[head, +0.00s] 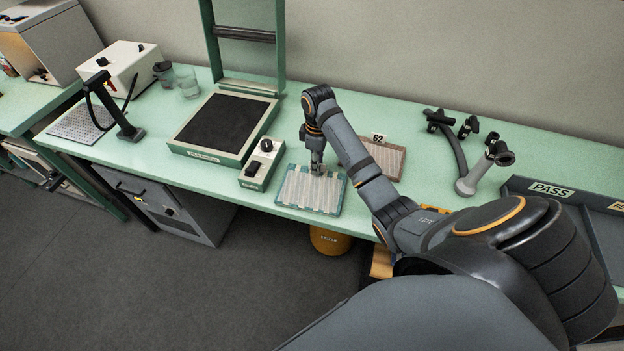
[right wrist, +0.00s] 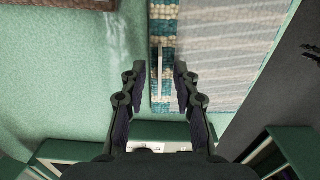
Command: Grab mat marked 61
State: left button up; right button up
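A striped mat with blue-green and cream edges (head: 309,192) lies flat near the front edge of the green bench. I cannot read a 61 on it. My right gripper (head: 316,170) points down over its back edge. In the right wrist view the right gripper (right wrist: 160,85) is open, its fingers apart on either side of a thin white strip (right wrist: 160,70) at the mat's patterned border (right wrist: 163,12). I cannot tell whether the fingers touch the mat. A brownish mat (head: 388,162) with a 62 tag (head: 379,138) lies behind my right arm. My left gripper is out of view.
A control box with knobs (head: 259,164) stands just left of the striped mat, beside a black-topped framed press (head: 222,125). A grey tray marked PASS (head: 551,189) and black-and-grey clamp parts (head: 480,170) are at right. An orange bin (head: 328,241) is below the bench.

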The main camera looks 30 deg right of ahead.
aim_at(319, 184)
jog(key=shift+w+f, duration=0.1)
jog(key=shift+f, duration=0.1)
jog(key=shift+c, duration=1.4)
grip_shut()
jog(key=shift+r, duration=0.1)
jog(key=shift+r, duration=0.2)
notch_tip(319, 184, up, 2)
jog(key=shift+r, duration=0.15)
jog(key=s+a+r+p, duration=0.6)
jog(key=s+r+p, duration=0.4)
jog(key=s+p, duration=0.2)
jog(key=p, duration=0.2)
jog(key=shift+s+a+p, duration=0.2)
jog(key=shift+a+p, duration=0.1)
jog(key=shift+a, duration=0.1)
